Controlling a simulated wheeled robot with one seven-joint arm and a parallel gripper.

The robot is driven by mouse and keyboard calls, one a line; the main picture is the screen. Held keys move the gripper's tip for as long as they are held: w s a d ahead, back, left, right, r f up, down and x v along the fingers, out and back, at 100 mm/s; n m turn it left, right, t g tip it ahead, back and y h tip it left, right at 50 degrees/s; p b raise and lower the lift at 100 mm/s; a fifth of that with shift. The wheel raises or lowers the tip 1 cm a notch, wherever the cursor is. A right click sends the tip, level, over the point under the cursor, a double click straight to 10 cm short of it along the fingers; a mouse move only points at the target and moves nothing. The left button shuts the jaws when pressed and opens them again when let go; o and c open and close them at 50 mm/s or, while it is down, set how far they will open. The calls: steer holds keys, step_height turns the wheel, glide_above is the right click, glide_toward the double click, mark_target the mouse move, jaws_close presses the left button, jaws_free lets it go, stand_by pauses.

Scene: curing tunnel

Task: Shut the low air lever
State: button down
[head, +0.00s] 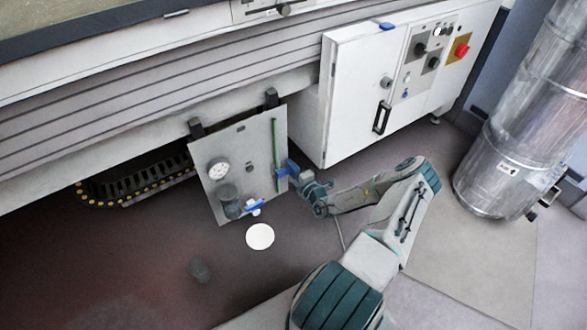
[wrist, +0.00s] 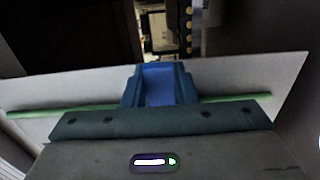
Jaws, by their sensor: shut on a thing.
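A grey panel (head: 240,150) hangs low under the machine, with a thin green pipe (head: 276,145) running down its right side. My gripper (head: 288,170) is at the panel's right edge, by the lower part of this pipe. In the wrist view a blue lever (wrist: 158,85) sits between the fingers, in front of the green pipe (wrist: 245,98). The gripper is shut on it. The fingers hide its sides, and I cannot tell its angle to the pipe. A second blue handle (head: 254,206) sits on a white fitting at the panel's bottom edge.
The panel also carries a round gauge (head: 218,169) and a dark bowl (head: 229,200). A white cabinet (head: 350,95) stands close on the right, with a black handle (head: 381,117). A cable chain (head: 135,185) lies behind the panel. A metal duct (head: 520,110) stands far right.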

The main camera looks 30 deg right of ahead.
steer(key=shift+s+a+f, duration=0.15)
steer(key=c, duration=1.3)
jaws_free()
steer(key=shift+c, duration=0.2)
steer(key=shift+o, duration=0.9)
steer(key=s+d+p, duration=0.1)
steer(key=s+p, duration=0.2)
steer(key=s, duration=1)
steer(key=shift+s+d, duration=0.15)
steer(key=shift+s, duration=0.25)
